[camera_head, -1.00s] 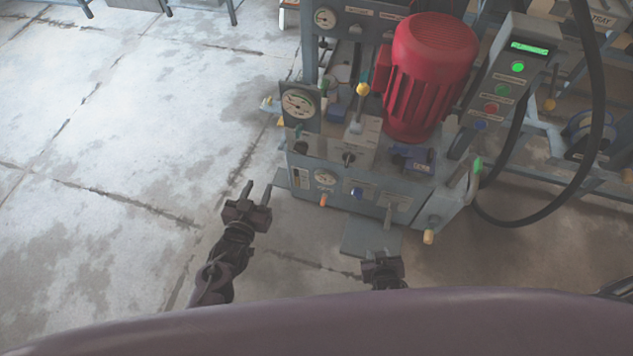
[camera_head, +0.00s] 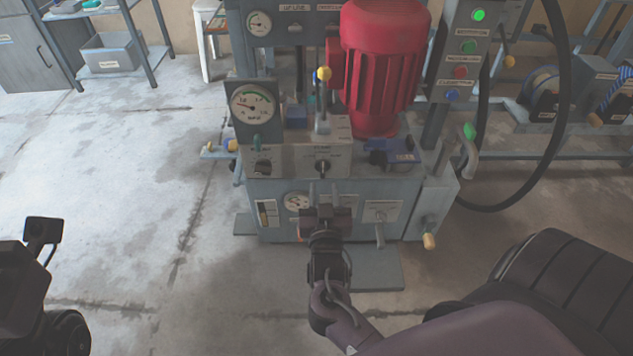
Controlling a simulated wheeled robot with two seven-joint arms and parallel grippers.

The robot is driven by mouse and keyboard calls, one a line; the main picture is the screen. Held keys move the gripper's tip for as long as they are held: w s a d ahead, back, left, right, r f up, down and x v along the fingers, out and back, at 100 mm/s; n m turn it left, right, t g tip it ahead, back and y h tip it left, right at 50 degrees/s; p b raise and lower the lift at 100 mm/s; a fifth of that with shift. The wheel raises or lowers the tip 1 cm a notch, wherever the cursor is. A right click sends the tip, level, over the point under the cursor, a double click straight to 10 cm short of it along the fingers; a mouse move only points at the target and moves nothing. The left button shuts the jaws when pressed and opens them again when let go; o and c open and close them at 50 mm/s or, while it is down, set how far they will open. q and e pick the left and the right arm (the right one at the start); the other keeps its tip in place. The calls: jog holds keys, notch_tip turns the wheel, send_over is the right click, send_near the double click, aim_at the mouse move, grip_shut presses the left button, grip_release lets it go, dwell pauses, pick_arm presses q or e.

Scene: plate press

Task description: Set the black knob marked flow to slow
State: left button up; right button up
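Two black knobs sit on the sloping panel of the press: a left knob (camera_head: 263,168) and a middle knob (camera_head: 322,168), each under a small label. The lettering is too small for me to read surely, so I cannot confirm which one is marked flow or its setting. My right gripper (camera_head: 323,188) points at the press, its two fingers apart and empty, just below the middle knob in the picture. I cannot see contact with the knob. Dark parts of my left arm show at the lower left edge; its fingers cannot be made out.
A pressure gauge (camera_head: 254,104) stands above the left knob. A yellow-tipped lever (camera_head: 323,74) and a red motor (camera_head: 381,60) rise behind the panel. A blue part (camera_head: 393,154) lies right of the middle knob. A black hose (camera_head: 562,120) loops at right. The left floor is clear.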

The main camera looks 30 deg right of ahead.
aim_at(323, 171)
jog(key=b+x, duration=0.1)
jog(key=x, duration=0.4)
jog(key=shift+w+d+b, duration=0.15)
jog(key=shift+w+b, duration=0.2)
grip_shut()
